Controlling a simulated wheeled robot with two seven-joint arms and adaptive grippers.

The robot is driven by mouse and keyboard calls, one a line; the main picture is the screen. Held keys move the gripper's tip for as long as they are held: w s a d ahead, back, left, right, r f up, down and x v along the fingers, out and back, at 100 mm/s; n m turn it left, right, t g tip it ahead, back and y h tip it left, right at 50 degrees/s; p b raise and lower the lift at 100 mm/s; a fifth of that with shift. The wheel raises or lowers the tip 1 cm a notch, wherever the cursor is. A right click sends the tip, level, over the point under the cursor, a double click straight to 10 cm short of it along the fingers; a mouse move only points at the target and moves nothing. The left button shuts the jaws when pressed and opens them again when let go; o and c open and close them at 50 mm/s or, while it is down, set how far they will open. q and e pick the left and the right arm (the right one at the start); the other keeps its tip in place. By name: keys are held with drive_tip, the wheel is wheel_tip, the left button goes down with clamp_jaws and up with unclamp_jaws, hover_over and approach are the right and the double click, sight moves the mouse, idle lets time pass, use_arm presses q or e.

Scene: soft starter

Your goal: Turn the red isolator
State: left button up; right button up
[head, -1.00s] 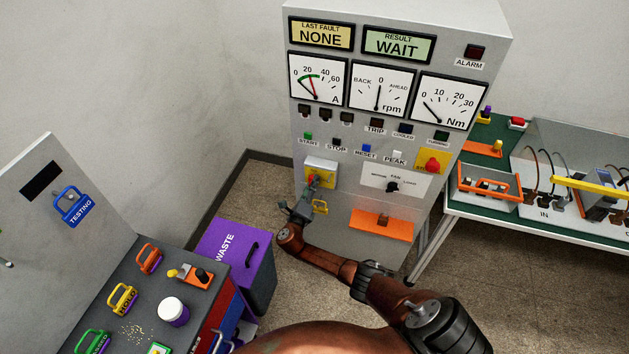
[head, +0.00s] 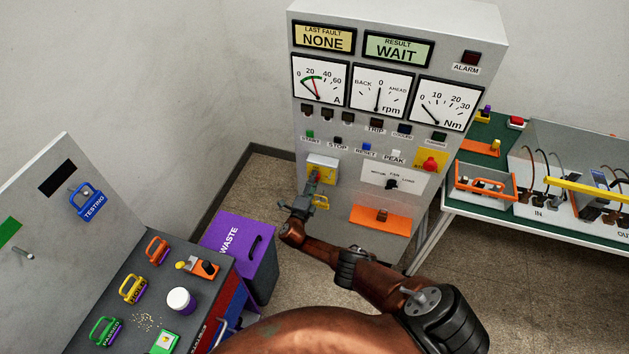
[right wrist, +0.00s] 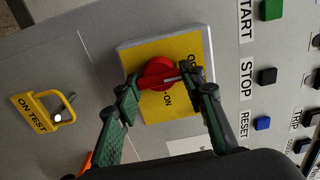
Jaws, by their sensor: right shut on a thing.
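The red isolator (right wrist: 158,73) is a round red knob on a yellow plate marked ON and OFF (right wrist: 148,48), on the front of the grey cabinet (head: 352,230). In the right wrist view my right gripper (right wrist: 165,88) has its two green fingers on either side of the knob and is shut on it. In the head view my right gripper (head: 306,192) reaches the yellow plate (head: 322,167) from below and hides most of the knob. My left gripper is not in view.
A yellow ON TEST tag (right wrist: 42,112) hangs on a peg beside the isolator. START, STOP and RESET buttons (right wrist: 268,76) sit above the plate on the cabinet. A purple waste bin (head: 238,245) stands left of the cabinet, and a green-topped bench (head: 470,206) stands to its right.

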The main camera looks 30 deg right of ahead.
drive_tip(key=shift+w+a, duration=0.1)
drive_tip(key=shift+a, duration=0.1)
drive_tip(key=o, duration=0.9)
drive_tip(key=shift+o, duration=0.2)
drive_tip(key=shift+d, duration=0.1)
drive_tip(key=v, duration=1.2)
